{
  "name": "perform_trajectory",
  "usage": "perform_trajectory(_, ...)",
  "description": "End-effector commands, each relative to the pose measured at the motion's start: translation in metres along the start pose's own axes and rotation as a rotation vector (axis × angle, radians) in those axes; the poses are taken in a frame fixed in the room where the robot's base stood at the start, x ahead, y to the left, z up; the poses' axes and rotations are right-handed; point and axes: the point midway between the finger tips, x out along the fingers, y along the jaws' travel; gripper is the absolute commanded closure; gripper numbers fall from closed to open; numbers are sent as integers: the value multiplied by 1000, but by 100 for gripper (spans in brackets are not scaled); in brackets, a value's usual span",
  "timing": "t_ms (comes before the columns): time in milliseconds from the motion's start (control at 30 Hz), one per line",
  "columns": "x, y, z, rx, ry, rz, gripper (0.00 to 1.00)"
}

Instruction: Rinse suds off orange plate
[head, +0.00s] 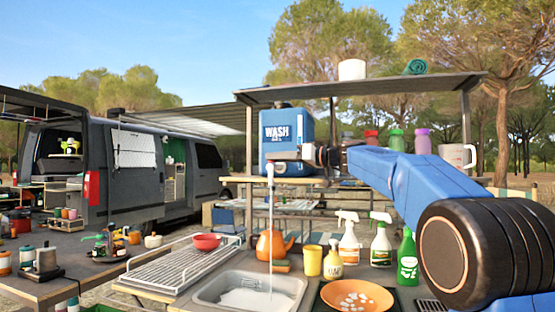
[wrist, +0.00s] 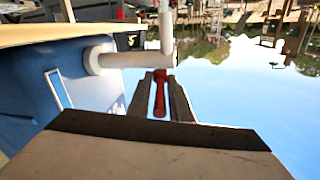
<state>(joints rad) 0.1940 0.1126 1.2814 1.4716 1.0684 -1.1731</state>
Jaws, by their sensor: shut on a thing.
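The orange plate (head: 375,292) lies at the front right of the counter, with white suds spots on it. It sits on a dark square, right of the sink (head: 290,284). A blue water container (head: 290,134) labelled WASH stands behind, and a white tap pipe (wrist: 122,60) comes out of it. My gripper (head: 312,154) is at the tap, and in the wrist view the jaws (wrist: 160,90) are shut on the red tap lever (wrist: 160,98). A stream of water (head: 270,235) falls from the spout into the sink, where white suds show.
A wire drying rack (head: 165,268) with a red bowl (head: 207,242) is left of the sink. An orange kettle (head: 270,246), a yellow cup (head: 313,261) and several spray and soap bottles (head: 381,242) stand behind the sink and plate. A shelf (head: 360,88) hangs above the container.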

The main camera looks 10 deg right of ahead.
Motion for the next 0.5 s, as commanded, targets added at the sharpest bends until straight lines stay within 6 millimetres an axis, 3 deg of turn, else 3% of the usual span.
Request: perform_trajectory(500,0,-2,0,0,26,122,100)
